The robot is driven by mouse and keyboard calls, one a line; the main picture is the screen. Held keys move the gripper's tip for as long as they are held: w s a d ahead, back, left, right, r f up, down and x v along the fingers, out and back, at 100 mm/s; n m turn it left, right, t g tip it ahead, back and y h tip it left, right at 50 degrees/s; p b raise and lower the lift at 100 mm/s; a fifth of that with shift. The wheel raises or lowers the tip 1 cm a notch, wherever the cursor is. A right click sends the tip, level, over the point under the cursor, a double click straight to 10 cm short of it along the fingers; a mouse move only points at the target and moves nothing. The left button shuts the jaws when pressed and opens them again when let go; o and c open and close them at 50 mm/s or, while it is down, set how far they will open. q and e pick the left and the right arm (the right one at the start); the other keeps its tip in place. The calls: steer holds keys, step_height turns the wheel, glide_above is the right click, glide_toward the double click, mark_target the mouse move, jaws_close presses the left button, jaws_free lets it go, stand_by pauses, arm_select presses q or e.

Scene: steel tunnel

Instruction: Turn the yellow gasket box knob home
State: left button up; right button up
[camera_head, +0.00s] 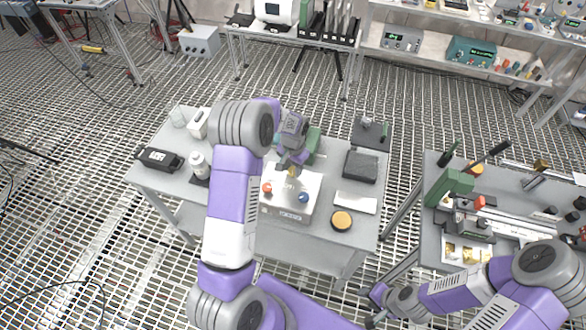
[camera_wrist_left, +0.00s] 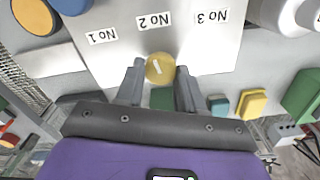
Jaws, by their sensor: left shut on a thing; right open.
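The gasket box (camera_head: 287,208) is a white box on the middle table, with a red knob (camera_head: 267,188), a blue knob (camera_head: 303,197) and a yellow knob (camera_head: 291,174) on its top. In the left wrist view the yellow knob (camera_wrist_left: 160,68) is round with a short pale mark, beside the upside-down label "No 2" (camera_wrist_left: 154,20). My left gripper (camera_head: 290,167) reaches down from above; its fingers (camera_wrist_left: 160,80) stand on both sides of the yellow knob, shut on it. My right gripper (camera_head: 372,304) is open and empty at the lower right, away from the box.
On the same table are a black-and-yellow round disc (camera_head: 342,220), a white card (camera_head: 356,202), a dark block (camera_head: 361,166), a white bottle (camera_head: 199,164) and a black device (camera_head: 158,158). A cluttered second table (camera_head: 432,215) stands to the right.

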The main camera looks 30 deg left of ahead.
mark_target(293, 170)
arm_select(q)
steer(key=m+b, duration=0.1)
steer(key=m, duration=0.5)
steer(key=shift+m, duration=0.3)
steer(key=m, duration=0.5)
steer(key=shift+d+r+m, duration=0.1)
steer(key=shift+m, duration=0.2)
steer(key=o, duration=1)
steer(key=shift+o, duration=0.2)
steer(key=shift+r, duration=3.75)
